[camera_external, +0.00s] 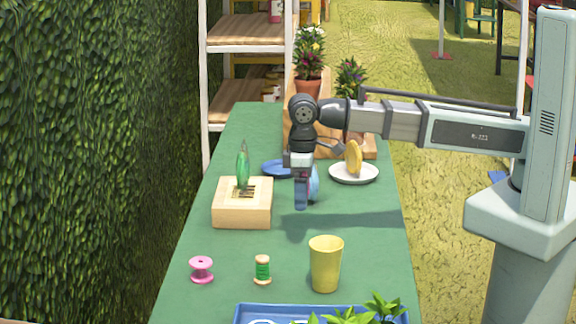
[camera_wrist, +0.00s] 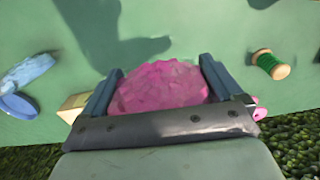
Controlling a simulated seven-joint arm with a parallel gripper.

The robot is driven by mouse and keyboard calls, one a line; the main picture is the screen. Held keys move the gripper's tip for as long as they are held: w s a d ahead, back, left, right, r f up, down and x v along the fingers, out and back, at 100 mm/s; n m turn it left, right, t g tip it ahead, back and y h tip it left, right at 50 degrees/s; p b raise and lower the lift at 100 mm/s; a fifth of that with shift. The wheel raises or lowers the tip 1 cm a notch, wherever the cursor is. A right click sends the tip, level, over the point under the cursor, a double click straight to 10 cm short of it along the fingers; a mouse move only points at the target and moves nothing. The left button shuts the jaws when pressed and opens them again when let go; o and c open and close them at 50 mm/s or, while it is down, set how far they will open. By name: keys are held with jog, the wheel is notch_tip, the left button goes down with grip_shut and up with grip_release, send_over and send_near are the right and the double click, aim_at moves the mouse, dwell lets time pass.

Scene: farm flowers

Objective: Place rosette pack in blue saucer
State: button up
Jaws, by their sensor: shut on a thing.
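My gripper (camera_external: 301,200) hangs above the middle of the green table and is shut on a pink, lumpy, rounded thing that looks like the rosette pack (camera_wrist: 160,88). In the wrist view it fills the space between the two blue-grey fingers (camera_wrist: 160,92). In the external view the gripper mostly hides it. The blue saucer (camera_external: 274,168) lies flat on the table behind my gripper and a little left. It also shows at the left edge of the wrist view (camera_wrist: 17,106). A pale blue thing (camera_external: 315,182) shows just right of my gripper; it also appears by the saucer in the wrist view (camera_wrist: 28,70).
A wooden block (camera_external: 240,213) holding a green disc stands left of my gripper. A white plate (camera_external: 353,179) with a yellow disc stands behind right, before potted plants. A pink spool (camera_external: 202,270), green spool (camera_external: 263,271), yellow cup (camera_external: 325,264) and blue tray (camera_external: 240,315) are nearer.

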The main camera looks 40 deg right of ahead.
jog(key=shift+r, duration=0.35)
jog(key=shift+w+d+r, duration=0.1)
jog(key=shift+w+d, duration=0.05)
jog(key=shift+w, duration=0.35)
jog(key=w+d, duration=0.4)
jog(key=w, duration=0.5)
jog(key=w+d, duration=0.5)
jog(key=w, duration=0.5)
send_over(280, 171)
jog(key=shift+w+d+f, duration=0.1)
jog(key=shift+d+f, duration=0.05)
jog(key=shift+f, duration=4.45)
jog(key=shift+f, duration=0.15)
jog(key=o, duration=0.7)
